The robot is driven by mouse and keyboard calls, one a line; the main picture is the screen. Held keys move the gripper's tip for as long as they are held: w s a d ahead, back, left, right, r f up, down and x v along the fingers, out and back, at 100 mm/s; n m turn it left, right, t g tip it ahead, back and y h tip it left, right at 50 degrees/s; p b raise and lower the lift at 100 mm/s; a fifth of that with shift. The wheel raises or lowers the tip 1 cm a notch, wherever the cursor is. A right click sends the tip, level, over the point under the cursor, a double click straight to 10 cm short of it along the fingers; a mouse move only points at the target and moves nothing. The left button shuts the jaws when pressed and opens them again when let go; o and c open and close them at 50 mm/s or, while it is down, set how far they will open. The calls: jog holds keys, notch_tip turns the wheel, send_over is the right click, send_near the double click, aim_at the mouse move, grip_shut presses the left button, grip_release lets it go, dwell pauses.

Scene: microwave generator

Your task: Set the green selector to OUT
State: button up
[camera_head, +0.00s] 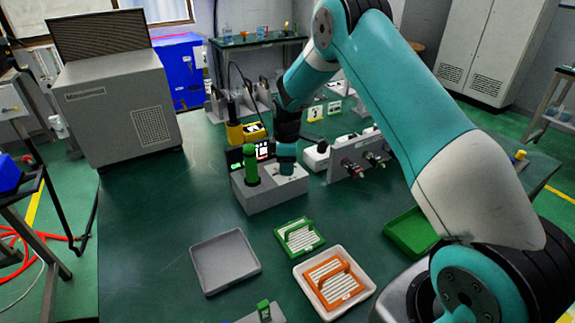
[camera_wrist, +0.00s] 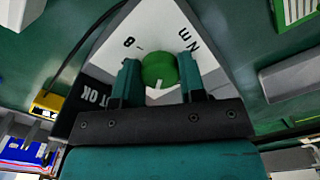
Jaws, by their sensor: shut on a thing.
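The green selector (camera_wrist: 158,67) is a round knob with a white pointer mark on a pale plate (camera_wrist: 160,25). In the wrist view its mark faces down toward my gripper's base. My gripper (camera_wrist: 160,75) has one finger on each side of the knob and is shut on it. Black lettering on the plate lies left and right of the knob; parts are hidden by my fingers, and I cannot clearly read OUT. In the head view my gripper (camera_head: 286,166) is lowered onto the top of the grey box (camera_head: 275,192), hiding the knob.
A green upright cylinder (camera_head: 251,165) stands on the box's left side, close to my gripper. Green (camera_head: 300,237) and orange (camera_head: 331,281) handled pieces, a grey tray (camera_head: 224,261) and a panel with knobs (camera_head: 360,158) are nearby.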

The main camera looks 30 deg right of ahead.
jog(key=n, duration=0.4)
jog(key=shift+w+n, duration=0.1)
jog(key=shift+n, duration=2)
jog(key=o, duration=0.9)
jog(key=shift+r, duration=0.1)
notch_tip(320, 180, up, 17)
jog(key=shift+r+b, duration=0.15)
jog(key=shift+b, duration=0.85)
